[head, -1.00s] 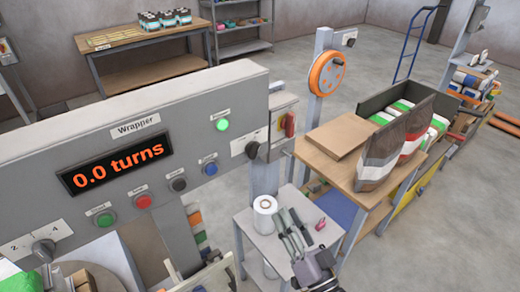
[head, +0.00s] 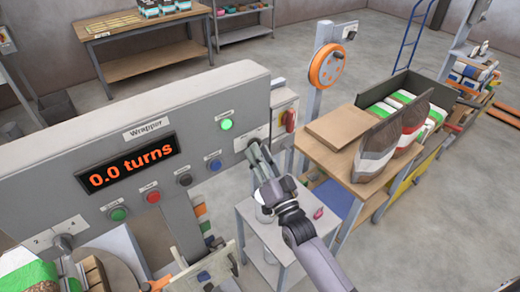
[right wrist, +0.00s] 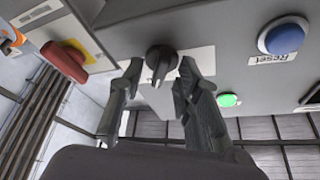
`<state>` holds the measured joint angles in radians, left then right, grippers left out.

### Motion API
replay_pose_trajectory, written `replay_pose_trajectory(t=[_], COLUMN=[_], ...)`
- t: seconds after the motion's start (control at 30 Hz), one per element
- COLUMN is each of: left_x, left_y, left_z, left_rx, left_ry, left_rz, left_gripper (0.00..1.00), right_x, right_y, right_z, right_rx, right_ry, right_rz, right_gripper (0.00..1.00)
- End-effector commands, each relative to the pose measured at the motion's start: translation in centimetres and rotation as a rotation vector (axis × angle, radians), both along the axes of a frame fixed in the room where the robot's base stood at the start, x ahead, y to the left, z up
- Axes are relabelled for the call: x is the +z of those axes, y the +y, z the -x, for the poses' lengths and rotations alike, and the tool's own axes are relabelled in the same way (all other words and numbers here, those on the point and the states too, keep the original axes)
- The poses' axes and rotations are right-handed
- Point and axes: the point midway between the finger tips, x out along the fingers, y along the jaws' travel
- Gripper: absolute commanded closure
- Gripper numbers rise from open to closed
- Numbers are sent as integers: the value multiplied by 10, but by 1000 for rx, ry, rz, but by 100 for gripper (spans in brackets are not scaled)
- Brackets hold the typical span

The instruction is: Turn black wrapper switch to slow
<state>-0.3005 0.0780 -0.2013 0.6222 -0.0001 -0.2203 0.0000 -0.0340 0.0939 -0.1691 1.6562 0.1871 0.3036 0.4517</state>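The black wrapper switch (right wrist: 160,62) is a round knob with a pointer ridge on the grey panel, over a white label plate. In the right wrist view its ridge points toward the bottom of the picture, and the label words cannot be read. My right gripper (right wrist: 160,76) is open, with one finger on each side of the knob and small gaps visible. In the head view the right gripper (head: 257,153) reaches the panel's right end and mostly hides the switch. The wrapper display (head: 131,163) reads 0.0 turns. My left gripper is not in view.
A lit green lamp (head: 226,124) and a blue Reset button (head: 214,165) sit left of the switch. A red-handled switch (head: 290,120) is close on its right. A small grey table (head: 243,215) stands below my right arm.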

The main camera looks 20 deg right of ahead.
Motion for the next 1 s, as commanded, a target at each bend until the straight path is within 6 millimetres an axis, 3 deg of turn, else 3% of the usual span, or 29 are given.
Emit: replay_pose_trajectory(t=[0.37, 0.8, 1.0], left_x=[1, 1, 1], left_y=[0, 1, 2], left_z=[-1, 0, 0], left_rx=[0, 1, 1], left_ry=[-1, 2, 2], left_rz=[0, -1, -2], left_gripper=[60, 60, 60], right_x=[2, 1, 1], right_y=[1, 0, -1], right_z=[-6, -6, -6], right_rx=[0, -2, -3], right_ry=[0, 1, 2], right_rz=[-1, 0, 0], right_gripper=[69, 98, 100])
